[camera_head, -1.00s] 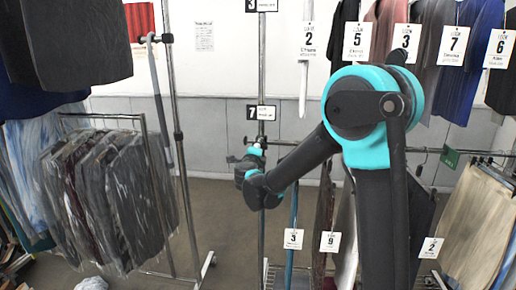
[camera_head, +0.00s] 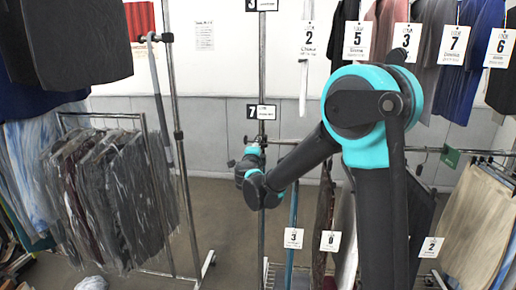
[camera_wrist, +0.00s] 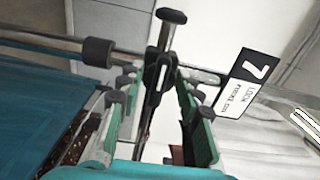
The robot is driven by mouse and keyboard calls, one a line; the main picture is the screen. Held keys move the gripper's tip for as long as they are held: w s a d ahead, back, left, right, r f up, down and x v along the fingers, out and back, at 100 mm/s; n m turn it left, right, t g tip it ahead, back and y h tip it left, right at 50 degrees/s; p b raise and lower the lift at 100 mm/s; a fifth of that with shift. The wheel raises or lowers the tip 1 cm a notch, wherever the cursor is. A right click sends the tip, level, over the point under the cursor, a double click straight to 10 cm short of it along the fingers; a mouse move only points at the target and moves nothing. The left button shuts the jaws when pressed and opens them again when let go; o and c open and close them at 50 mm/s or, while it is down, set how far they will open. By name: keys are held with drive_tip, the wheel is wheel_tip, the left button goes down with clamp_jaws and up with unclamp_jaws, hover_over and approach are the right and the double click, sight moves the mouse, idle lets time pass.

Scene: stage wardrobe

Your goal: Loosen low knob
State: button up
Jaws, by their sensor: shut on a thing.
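The slim upright pole (camera_head: 262,80) carries a plate reading 7 and LOW (camera_head: 262,112), which also shows in the wrist view (camera_wrist: 244,82). My gripper (camera_head: 256,152) is at the pole just below this plate. In the wrist view my gripper (camera_wrist: 158,98) has its green-padded fingers on either side of a dark slotted piece (camera_wrist: 155,84), which I take as the low knob, and is shut on it. The exact contact is hard to see. A black-headed peg (camera_wrist: 172,16) sticks out beyond the fingers, and a dark round collar (camera_wrist: 97,52) sits to their left.
A rack of bagged dark garments (camera_head: 110,195) stands at left, with dark clothing (camera_head: 70,40) hanging above. Numbered garments hang at upper right (camera_head: 460,60). Tagged items (camera_head: 293,238) hang below the rail, close to the right of my gripper. Floor between rack and pole is clear.

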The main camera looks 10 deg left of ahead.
drive_tip(key=o, duration=1.1)
drive_tip(key=shift+o, duration=0.2)
drive_tip(key=s, duration=1.2)
drive_tip(key=shift+a, duration=0.25)
